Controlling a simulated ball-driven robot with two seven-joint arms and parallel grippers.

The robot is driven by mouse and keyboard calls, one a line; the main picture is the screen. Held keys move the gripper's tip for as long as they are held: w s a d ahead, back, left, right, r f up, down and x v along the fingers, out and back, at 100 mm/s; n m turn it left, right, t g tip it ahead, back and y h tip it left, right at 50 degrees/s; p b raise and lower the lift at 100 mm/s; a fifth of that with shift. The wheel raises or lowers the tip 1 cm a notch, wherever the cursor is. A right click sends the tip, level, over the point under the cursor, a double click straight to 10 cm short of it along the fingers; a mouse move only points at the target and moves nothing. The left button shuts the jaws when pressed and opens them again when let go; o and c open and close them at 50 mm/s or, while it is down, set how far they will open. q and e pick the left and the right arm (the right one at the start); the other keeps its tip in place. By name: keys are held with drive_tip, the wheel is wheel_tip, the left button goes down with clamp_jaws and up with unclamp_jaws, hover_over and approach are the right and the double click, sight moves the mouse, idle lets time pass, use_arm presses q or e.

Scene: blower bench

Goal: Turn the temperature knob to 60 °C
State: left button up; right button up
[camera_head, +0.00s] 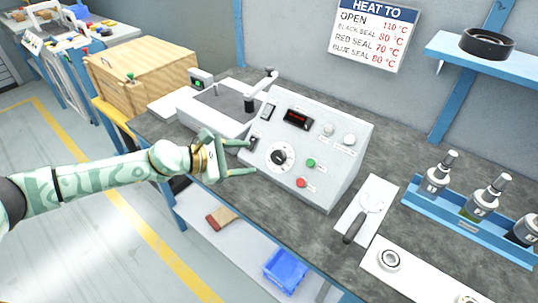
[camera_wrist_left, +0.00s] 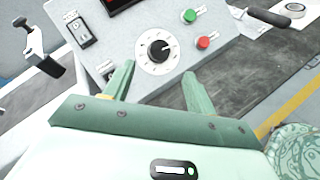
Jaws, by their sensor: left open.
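The temperature knob (camera_head: 279,157) is a black dial on a white scale ring, on the sloped front of the grey control box (camera_head: 343,173). In the left wrist view the knob (camera_wrist_left: 158,50) lies just beyond the fingertips, between them; the scale numbers are too small to read. My left gripper (camera_head: 250,157) is open, its two green fingers pointing at the panel. It also shows in the left wrist view (camera_wrist_left: 158,75), with nothing between the fingers. A dark display (camera_head: 297,118) with red digits sits above the knob. My right gripper does not show.
A green button (camera_head: 311,162) and a red button (camera_head: 301,183) sit beside the knob. A clamp device (camera_head: 250,97) stands left of the box. A hook tool (camera_head: 361,214) and a bearing ring (camera_head: 389,260) lie to the right. A wall sign (camera_head: 374,33) lists temperatures.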

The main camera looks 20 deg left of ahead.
sight(276, 156)
use_arm(q)
drive_tip(key=b+x, duration=0.1)
drive_tip(key=x, duration=0.7)
drive_tip(key=c, duration=1)
